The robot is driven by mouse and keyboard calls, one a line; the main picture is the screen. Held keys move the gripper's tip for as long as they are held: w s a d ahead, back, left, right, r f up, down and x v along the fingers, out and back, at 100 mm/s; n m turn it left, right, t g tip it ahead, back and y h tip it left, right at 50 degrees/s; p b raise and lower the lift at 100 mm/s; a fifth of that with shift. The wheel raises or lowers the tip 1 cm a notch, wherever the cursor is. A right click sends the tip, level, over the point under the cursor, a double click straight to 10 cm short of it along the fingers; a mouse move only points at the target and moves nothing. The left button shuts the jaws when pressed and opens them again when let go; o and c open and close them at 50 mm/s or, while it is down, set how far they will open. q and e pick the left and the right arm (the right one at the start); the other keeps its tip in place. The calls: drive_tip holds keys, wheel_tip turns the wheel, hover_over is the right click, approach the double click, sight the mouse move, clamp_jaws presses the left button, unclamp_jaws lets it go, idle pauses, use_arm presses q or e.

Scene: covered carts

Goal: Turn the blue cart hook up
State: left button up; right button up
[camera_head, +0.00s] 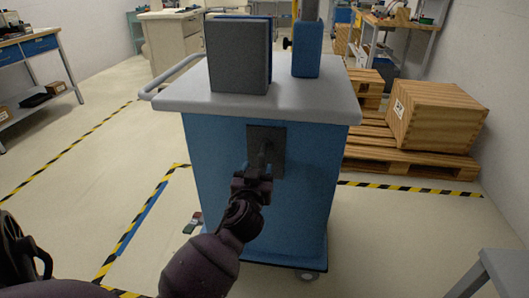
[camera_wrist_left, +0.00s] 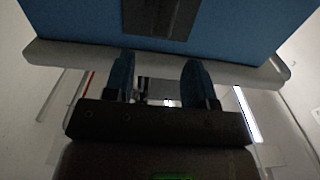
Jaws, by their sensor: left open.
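The blue cart (camera_head: 222,160) stands in front of me with a light grey top. A dark square plate (camera_head: 279,135) is fixed on its near side; it also shows at the top of the left wrist view (camera_wrist_left: 160,18). A small hook (camera_head: 266,147) sits on the plate, partly hidden by my gripper, so I cannot tell which way it points. My left gripper (camera_head: 258,168) is just in front of the plate's lower part. Its two fingers stand apart in the left wrist view (camera_wrist_left: 160,82), with no object visible between them. I cannot tell whether it touches the hook.
A grey panel block (camera_head: 236,55) and a blue post (camera_head: 306,62) stand on the cart top. A rail handle (camera_head: 150,91) is at the cart's left. Wooden crates (camera_head: 437,115) on pallets stand at right. A grey table corner (camera_head: 500,272) is at lower right.

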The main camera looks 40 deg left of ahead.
sight(261, 156)
use_arm(q)
drive_tip(key=b+x, duration=0.1)
drive_tip(key=x, duration=0.7)
drive_tip(key=shift+f, duration=0.15)
drive_tip(key=shift+w+a, duration=0.2)
drive_tip(key=shift+w, duration=0.3)
use_arm(e)
drive_tip(key=shift+w+a+f, duration=0.1)
use_arm(q)
drive_tip(key=c, duration=0.9)
use_arm(e)
drive_tip(key=shift+f, duration=0.2)
